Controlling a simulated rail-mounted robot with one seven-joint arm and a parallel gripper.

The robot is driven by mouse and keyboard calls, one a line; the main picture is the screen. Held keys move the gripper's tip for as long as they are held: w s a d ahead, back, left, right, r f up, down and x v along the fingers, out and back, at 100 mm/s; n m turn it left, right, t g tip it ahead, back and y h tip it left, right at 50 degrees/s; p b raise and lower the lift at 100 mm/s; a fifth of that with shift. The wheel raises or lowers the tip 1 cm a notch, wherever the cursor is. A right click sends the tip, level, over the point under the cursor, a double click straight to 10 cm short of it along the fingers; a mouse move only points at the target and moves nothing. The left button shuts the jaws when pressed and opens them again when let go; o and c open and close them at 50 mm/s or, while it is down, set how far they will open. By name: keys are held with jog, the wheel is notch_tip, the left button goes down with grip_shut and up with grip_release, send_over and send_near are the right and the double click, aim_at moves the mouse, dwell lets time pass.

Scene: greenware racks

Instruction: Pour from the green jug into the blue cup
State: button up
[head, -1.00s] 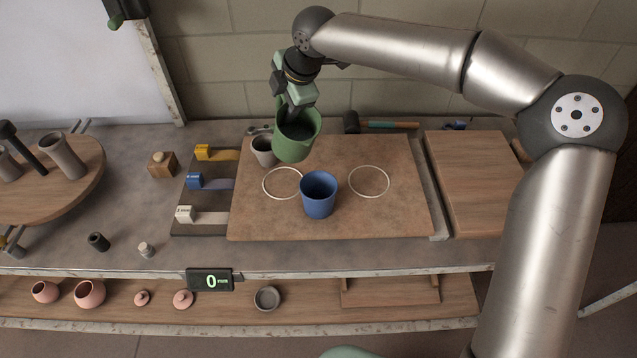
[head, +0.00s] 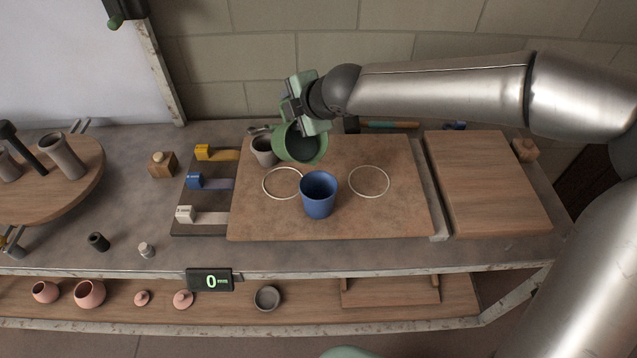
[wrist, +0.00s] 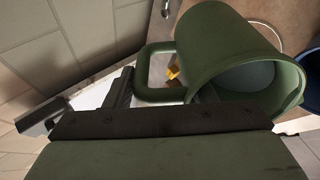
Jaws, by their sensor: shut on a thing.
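The green jug (head: 297,150) is held in my gripper (head: 297,112) above the back of the brown board. It is tilted, its mouth toward the lower right in the head view. In the wrist view the jug (wrist: 225,50) fills the upper right, with its handle (wrist: 150,70) by my fingers. A dull grey-green surface shows inside it. The blue cup (head: 318,196) stands upright on the board, in front of the jug and slightly right, apart from it. Its rim shows at the right edge of the wrist view (wrist: 312,65). No stream between them is visible.
A grey cup (head: 264,152) stands just left of the jug. Two pale rings (head: 369,182) mark the board (head: 400,215) on either side of the blue cup. Yellow, blue and white tabs lie left. A display (head: 209,281) at the front edge reads 0.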

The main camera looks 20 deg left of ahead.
jog(key=shift+s+r+t, duration=0.2)
jog(key=shift+t, duration=0.1)
dwell(0.5)
jog(key=shift+d+r+y, duration=0.2)
jog(key=shift+r+y, duration=0.15)
jog(key=shift+y, duration=0.05)
dwell(0.5)
jog(key=shift+s+f, duration=0.3)
jog(key=shift+w+d+r+t+y, duration=0.1)
jog(key=shift+d+r+t+y, duration=0.2)
jog(key=shift+y, duration=0.1)
dwell(1.1)
jog(key=shift+f, duration=0.15)
dwell(0.5)
